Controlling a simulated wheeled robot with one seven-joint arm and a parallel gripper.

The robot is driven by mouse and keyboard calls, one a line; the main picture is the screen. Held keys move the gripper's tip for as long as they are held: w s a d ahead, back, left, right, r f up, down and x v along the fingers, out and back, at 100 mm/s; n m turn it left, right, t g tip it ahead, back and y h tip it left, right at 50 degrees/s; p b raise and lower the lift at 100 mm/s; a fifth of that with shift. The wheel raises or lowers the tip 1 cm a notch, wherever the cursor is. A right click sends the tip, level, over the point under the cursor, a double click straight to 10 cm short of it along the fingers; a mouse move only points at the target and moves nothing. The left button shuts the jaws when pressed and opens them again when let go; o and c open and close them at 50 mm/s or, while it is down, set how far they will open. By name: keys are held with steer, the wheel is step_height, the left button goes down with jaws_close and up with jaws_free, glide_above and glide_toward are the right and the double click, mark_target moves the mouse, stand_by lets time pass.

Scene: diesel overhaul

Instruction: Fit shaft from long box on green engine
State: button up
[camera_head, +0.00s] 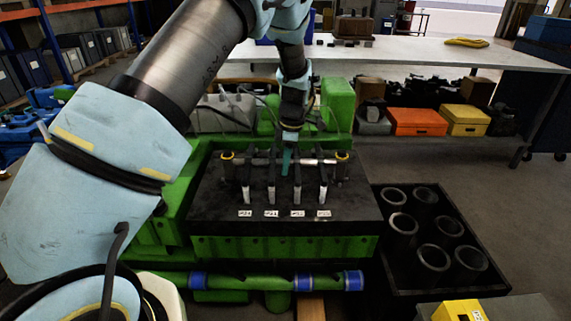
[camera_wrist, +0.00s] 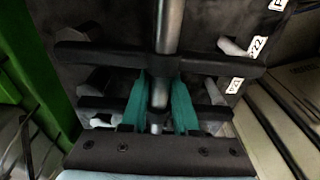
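The green engine (camera_head: 205,245) stands in front of me with a dark top deck. A grey metal shaft (camera_head: 262,161) lies level across the deck, between two yellow-ringed posts (camera_head: 228,170) (camera_head: 342,170). Several dark rocker arms with pale ends (camera_head: 271,194) stand along it. My gripper (camera_head: 286,170) points down at the middle of the shaft. In the wrist view, its teal fingers (camera_wrist: 160,90) are on either side of the shaft (camera_wrist: 168,38), very close to it. Whether they press on it is unclear. I cannot make out how the shaft ends sit in the posts.
A black tray with several dark cylinder liners (camera_head: 428,258) is at the right. Small white labels (camera_head: 284,213) mark the deck. A white workbench (camera_head: 440,56) stands behind, with orange (camera_head: 417,121) and yellow (camera_head: 464,120) boxes below. A green tube with blue bands (camera_head: 250,282) runs along the front.

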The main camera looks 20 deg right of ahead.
steer(key=o, duration=0.5)
